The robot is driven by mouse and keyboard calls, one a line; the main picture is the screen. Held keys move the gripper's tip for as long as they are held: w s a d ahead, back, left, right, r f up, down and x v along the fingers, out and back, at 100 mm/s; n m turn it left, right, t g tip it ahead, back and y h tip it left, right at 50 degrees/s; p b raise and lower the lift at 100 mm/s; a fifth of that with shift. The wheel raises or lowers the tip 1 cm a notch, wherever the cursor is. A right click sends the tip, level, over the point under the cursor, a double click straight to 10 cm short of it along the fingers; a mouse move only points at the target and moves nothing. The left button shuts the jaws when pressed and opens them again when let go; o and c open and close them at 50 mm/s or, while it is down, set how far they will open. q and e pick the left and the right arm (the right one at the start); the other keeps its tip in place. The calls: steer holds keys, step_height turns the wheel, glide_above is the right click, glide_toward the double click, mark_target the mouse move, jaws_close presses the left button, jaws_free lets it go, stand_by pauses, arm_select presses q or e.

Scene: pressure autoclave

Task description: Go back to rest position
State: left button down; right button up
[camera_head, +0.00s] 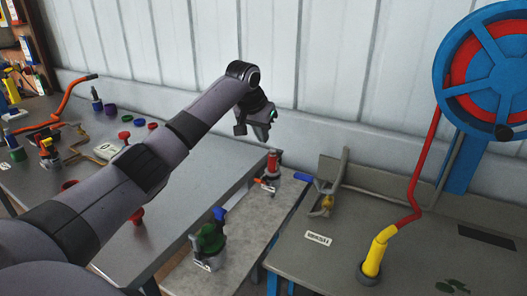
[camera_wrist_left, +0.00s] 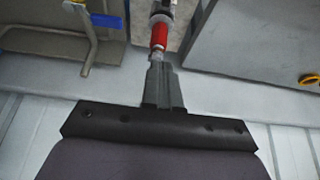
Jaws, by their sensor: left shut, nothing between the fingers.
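My left arm reaches in from the lower left in the head view, up over the metal table. My left gripper (camera_head: 262,129) hangs at its end in front of the pale wall, above the gap between the tables, and is shut and empty. In the left wrist view its closed fingers (camera_wrist_left: 162,85) point toward a red-topped fitting (camera_wrist_left: 159,36). That fitting (camera_head: 272,163) shows in the head view below the gripper, apart from it as far as I can tell. My right gripper is not in view.
A green valve with a blue handle (camera_head: 208,240) stands on the low bench. The right table (camera_head: 330,260) carries a bent lever with a blue grip (camera_head: 304,178) and a yellow-red hose (camera_head: 376,255) under a blue wheel (camera_head: 490,70). Several small parts lie on the left table (camera_head: 190,220).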

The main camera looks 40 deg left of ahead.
arm_select(q)
steer(key=s+d+f+m, duration=0.1)
steer(key=s+d+f, duration=0.4)
steer(key=f, duration=0.2)
steer(key=s+d+f+m+g, duration=0.1)
steer(key=s+d+f+m, duration=0.1)
steer(key=s+d+f, duration=0.2)
steer(key=s+d+f+m+h, duration=0.1)
steer(key=s+d+f, duration=0.4)
steer(key=d+f, duration=0.3)
steer(key=shift+s+d+f+m, duration=0.1)
steer(key=shift+s+f+m, duration=0.1)
steer(key=shift+f, duration=0.35)
steer(key=shift+s+f+m, duration=0.1)
steer(key=shift+f+m, duration=0.1)
steer(key=shift+f, duration=0.3)
steer(key=s+d+f+n, duration=0.1)
steer(key=s+f, duration=0.1)
steer(key=s, duration=2.3)
steer(key=w+d+f+t+h, duration=0.1)
steer(key=w+d+f+t, duration=0.2)
steer(key=w+f+t, duration=0.3)
steer(key=shift+f+h, duration=0.4)
steer(key=shift+f, duration=1.05)
steer(key=shift+w+d, duration=0.1)
